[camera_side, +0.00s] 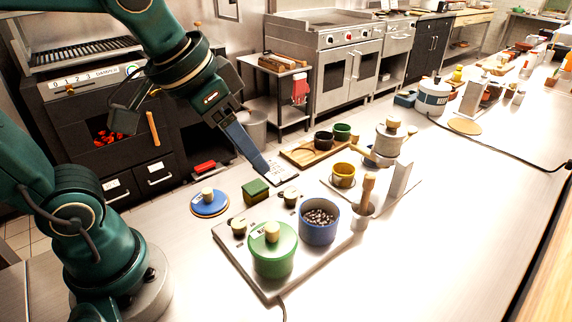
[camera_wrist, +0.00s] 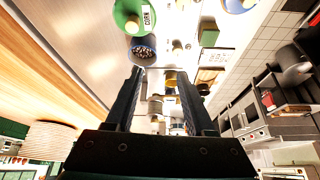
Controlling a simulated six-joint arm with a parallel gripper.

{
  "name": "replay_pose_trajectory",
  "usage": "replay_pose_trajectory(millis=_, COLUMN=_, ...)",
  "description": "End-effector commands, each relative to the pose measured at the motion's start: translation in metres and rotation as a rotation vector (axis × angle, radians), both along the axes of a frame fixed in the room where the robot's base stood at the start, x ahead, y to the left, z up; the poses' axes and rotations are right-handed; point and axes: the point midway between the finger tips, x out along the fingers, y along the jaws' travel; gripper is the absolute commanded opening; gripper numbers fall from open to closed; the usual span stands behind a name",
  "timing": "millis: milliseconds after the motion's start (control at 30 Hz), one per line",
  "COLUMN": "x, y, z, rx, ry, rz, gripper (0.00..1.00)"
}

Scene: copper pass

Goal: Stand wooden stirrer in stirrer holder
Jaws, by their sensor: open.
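A wooden stick with a thicker top (camera_side: 368,188), which looks like the stirrer, stands nearly upright in a small grey cup (camera_side: 363,216) on the counter. The cup appears to be the holder; I cannot be sure of either. The stick's lower end is hidden inside the cup. My gripper (camera_side: 265,171) is up and to the left of them in the side view, pointing down over the counter, clear of the cup. In the wrist view my gripper (camera_wrist: 160,73) has its two fingers wide apart with nothing held between them. I cannot make out the stick there.
A green lidded pot (camera_side: 273,252) and a blue pot of dark beans (camera_side: 319,222) stand on a board near the cup. A yellow cup (camera_side: 343,175), a pale kettle (camera_side: 388,141) and an upright grey block (camera_side: 399,177) are close by.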

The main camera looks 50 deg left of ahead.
Motion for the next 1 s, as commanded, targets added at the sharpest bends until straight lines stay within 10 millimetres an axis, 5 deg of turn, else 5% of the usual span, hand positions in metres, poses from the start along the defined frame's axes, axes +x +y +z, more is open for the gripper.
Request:
replay_pose_trajectory(millis=100, x=-0.03, y=0.008, z=-0.013, rx=-0.002, ry=-0.019, rz=0.057, gripper=0.54)
replay_pose_trajectory(millis=300, x=-0.053, y=0.014, z=-0.029, rx=-0.007, ry=-0.029, rz=0.105, gripper=0.54)
replay_pose_trajectory(millis=1000, x=-0.055, y=0.014, z=-0.031, rx=-0.007, ry=-0.029, rz=0.11, gripper=0.54)
